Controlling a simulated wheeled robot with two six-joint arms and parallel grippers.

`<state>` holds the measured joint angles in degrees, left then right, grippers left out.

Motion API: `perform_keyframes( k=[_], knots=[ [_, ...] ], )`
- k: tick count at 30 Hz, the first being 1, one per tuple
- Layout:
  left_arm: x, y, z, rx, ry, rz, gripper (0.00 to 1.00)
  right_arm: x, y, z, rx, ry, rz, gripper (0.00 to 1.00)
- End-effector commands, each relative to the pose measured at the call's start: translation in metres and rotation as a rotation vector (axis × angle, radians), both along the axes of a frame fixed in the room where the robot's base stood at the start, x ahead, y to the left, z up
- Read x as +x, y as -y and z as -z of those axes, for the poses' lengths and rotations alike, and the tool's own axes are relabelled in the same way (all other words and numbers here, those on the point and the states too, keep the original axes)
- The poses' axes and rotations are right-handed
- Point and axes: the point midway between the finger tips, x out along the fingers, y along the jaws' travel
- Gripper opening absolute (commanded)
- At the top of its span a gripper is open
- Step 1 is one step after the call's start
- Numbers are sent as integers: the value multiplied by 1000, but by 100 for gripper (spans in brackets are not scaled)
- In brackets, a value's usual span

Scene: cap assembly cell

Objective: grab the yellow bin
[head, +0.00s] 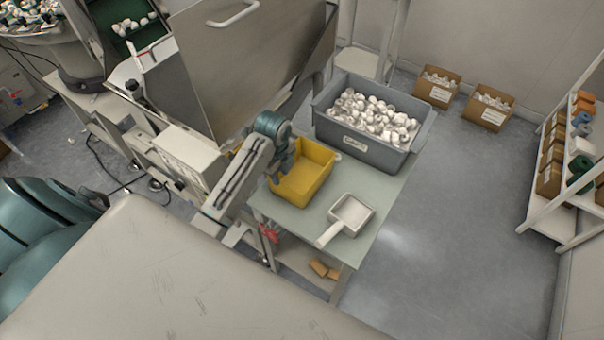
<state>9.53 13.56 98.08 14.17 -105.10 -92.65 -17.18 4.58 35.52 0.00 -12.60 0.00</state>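The yellow bin (310,177) stands open and upright on the pale green table (378,187), and its visible inside looks empty. My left gripper (286,163) is at the bin's left rim, pointing down. Its fingers are small and dark here, and I cannot tell if they are apart, closed, or touching the rim. My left wrist hides part of the bin's back left corner. My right gripper is not in view.
A grey crate (347,136) full of white caps stands behind the bin. A white scoop (351,213) lies to its front right. A steel-sided machine (245,60) rises at the back left. Floor to the right is clear up to a shelf (545,190).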

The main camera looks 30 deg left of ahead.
Motion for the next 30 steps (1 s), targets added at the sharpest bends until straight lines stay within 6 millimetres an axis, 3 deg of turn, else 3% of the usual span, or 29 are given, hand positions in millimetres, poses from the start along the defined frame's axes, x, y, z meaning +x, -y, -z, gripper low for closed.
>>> perform_keyframes(
  k=[6,13,17,21,30],
  knots=[
    [-1,1,32,0,-3,-2,29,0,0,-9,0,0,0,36],
    [-2,7,49,-2,-4,-3,29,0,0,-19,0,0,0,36],
    [-5,15,68,-3,-5,-3,29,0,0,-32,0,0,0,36],
    [-4,13,85,1,-3,-3,29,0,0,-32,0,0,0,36],
    [-3,13,92,1,0,-3,29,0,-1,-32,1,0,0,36]
  ],
)
